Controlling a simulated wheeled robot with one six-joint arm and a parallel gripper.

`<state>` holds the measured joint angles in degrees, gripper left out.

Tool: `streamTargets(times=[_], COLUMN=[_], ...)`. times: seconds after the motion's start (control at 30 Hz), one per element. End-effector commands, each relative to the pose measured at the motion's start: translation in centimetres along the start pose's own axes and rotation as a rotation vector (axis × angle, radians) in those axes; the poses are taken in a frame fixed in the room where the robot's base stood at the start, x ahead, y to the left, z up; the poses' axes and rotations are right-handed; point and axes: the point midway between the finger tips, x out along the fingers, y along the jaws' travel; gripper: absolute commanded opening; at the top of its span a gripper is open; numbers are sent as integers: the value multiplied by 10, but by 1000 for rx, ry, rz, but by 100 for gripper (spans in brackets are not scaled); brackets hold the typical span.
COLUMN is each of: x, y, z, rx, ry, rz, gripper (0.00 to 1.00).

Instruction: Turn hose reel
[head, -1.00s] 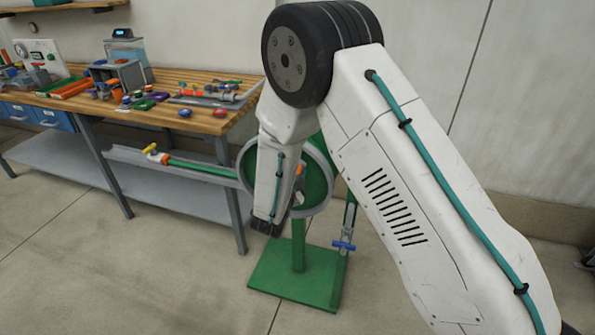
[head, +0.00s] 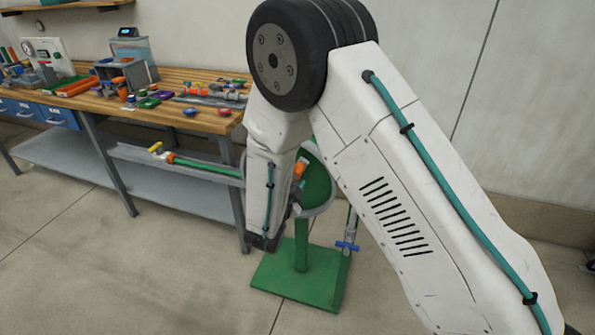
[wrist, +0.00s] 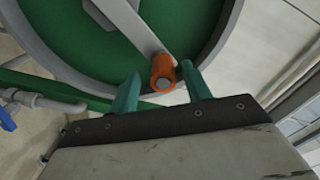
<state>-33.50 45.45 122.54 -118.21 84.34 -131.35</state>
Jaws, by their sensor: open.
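The hose reel is a green disc with a grey rim (head: 318,180) on a green stand (head: 298,280); my arm hides its left part in the head view. In the wrist view the reel (wrist: 205,25) fills the upper part. A grey crank arm (wrist: 135,28) runs across it to an orange crank handle (wrist: 163,70), which also shows in the head view (head: 301,167). My gripper (wrist: 161,76) is open, its two teal fingers on either side of the handle, with visible gaps.
A grey trough (head: 130,153) lies under the hose, along the workbench (head: 205,122) crowded with fittings. A blue valve handle (head: 347,246) is on a grey pipe right of the stand, also at the left of the wrist view (wrist: 6,119). The floor in front is clear.

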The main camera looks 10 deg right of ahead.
Motion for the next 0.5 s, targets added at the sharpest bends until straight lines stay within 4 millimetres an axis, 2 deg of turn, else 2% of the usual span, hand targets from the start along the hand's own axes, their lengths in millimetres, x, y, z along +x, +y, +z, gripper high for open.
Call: streamTargets(times=[0.1, 0.2, 0.5], x=[-18, -27, -31], y=[-1, -1, -1], z=[1, 2, 1], rx=[0, 1, 1], ry=[-3, -3, -2], rz=[-3, -3, -2], gripper=[48, 48, 48])
